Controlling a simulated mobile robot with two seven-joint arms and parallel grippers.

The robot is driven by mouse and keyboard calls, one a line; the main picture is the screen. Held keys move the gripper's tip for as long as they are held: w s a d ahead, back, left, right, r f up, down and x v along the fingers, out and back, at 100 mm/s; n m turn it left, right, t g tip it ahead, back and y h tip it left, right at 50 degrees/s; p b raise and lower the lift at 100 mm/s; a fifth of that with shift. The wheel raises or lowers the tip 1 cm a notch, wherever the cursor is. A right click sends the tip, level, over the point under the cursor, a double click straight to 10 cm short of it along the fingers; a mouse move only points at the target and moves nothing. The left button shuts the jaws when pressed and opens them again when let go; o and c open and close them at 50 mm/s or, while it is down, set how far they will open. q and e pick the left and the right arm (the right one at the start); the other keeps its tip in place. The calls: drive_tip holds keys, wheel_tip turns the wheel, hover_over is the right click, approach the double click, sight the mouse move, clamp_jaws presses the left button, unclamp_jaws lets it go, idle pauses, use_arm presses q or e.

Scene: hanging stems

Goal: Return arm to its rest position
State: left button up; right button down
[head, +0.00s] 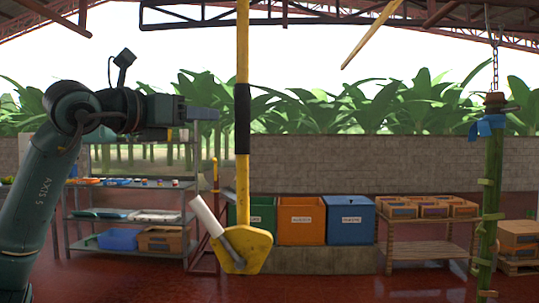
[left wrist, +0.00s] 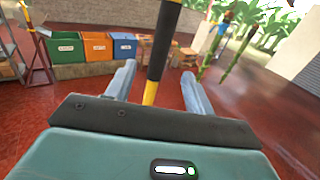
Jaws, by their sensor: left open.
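My left arm (head: 75,125) rises from the lower left in the head view and bends to the right at its top. My left gripper (head: 205,113) points right, at the height of the black band on a yellow pole (head: 243,185). A small gap shows between the fingertips and the pole. In the left wrist view the two fingers are spread with nothing gripped (left wrist: 158,68). There the pole (left wrist: 163,40) shows between them in the picture, beyond the fingers. My right gripper is in neither view.
A yellow plate with a white handle (head: 245,249) is at the pole's lower end. A green stem (head: 491,180) hangs from a chain at the right. Behind stand a shelf (head: 72,215), green, orange (head: 301,234) and blue bins, and a crate rack (head: 430,226). Red floor is open ahead.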

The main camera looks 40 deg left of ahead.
use_arm(q)
drive_tip(key=w+d+f+n+g+h+p, duration=0.1)
drive_tip(key=w+d+f+g+h, duration=0.25)
drive_tip(key=d+f+h, duration=0.65)
drive_tip(key=w+d+f+n+g+h+p, duration=0.15)
drive_tip(key=w+d+f+h, duration=0.4)
drive_tip(key=d+f, duration=0.85)
drive_tip(key=s+f+n+t+y+p, duration=0.35)
drive_tip(key=f+n+y, duration=0.75)
drive_tip(key=f+n, duration=1.4)
drive_tip(key=s+d+f+n+g+y, duration=0.1)
drive_tip(key=s+d+f+n+g, duration=0.1)
drive_tip(key=s+f, duration=0.6)
drive_tip(key=s+d+f+n+g+b, duration=0.1)
drive_tip(key=s+d+f+n+g, duration=0.2)
drive_tip(key=s+f, duration=0.5)
drive_tip(key=shift+s+f+n+g+y, duration=0.35)
drive_tip(key=shift+s+f+n+g, duration=0.05)
drive_tip(key=shift+n+g, duration=0.05)
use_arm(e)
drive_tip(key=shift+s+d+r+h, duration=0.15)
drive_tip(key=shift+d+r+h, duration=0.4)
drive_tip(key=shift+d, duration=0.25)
